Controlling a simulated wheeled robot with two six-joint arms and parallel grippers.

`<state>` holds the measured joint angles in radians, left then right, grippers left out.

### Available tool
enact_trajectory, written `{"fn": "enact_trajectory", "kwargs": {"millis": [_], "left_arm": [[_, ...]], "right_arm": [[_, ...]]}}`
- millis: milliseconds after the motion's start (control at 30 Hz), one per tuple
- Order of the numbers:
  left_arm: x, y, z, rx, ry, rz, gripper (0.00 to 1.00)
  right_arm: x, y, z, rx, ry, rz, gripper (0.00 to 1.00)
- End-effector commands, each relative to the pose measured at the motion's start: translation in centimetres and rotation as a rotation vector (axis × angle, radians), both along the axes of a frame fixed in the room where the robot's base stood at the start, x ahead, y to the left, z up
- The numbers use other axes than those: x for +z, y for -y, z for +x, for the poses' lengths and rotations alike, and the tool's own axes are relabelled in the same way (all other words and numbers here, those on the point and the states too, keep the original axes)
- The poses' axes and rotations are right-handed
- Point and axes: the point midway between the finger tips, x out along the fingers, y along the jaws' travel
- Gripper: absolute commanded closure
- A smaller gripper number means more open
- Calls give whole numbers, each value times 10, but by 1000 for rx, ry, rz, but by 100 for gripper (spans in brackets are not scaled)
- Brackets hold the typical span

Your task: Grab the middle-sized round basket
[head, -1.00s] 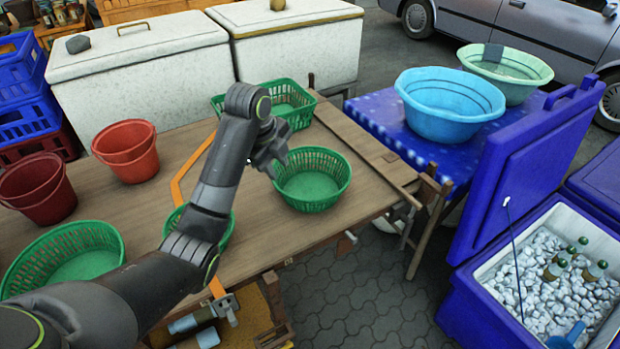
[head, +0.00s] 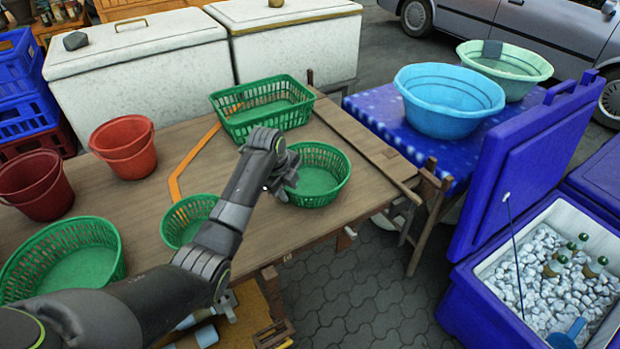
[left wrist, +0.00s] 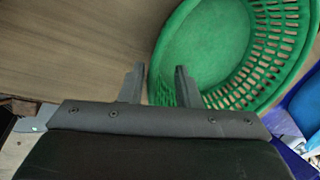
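The middle-sized round basket (head: 318,182) is green with slatted sides and sits upright on the wooden table near its right end. It also shows at the upper right of the left wrist view (left wrist: 205,45). My left gripper (head: 288,172) is at the basket's left side, partly covering its rim in the head view. In the left wrist view its two fingers (left wrist: 160,70) are apart and empty, with the basket's near-left rim showing between them and at the right finger. I cannot tell whether they touch it. My right gripper is not in view.
A larger round green basket (head: 75,262) and a smaller one (head: 185,215), partly behind my arm, stand on the table (head: 150,205). A rectangular green basket (head: 262,108) is behind. Red buckets (head: 126,150) stand left. A blue tub (head: 450,105) stands right.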

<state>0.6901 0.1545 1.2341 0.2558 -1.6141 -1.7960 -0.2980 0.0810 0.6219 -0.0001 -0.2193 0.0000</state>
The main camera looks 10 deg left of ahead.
Motion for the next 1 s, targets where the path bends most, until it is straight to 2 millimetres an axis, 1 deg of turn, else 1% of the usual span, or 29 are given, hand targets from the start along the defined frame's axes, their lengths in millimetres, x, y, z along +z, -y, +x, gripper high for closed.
{"fn": "enact_trajectory", "kwargs": {"millis": [100, 233, 1000], "left_arm": [[-15, 2, 4, -1, -3, -1, 70], [-23, 3, 7, 0, 0, -1, 70], [-29, 2, 7, 0, 0, 0, 70]], "right_arm": [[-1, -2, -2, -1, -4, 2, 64], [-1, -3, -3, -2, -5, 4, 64], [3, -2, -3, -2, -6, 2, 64]]}}
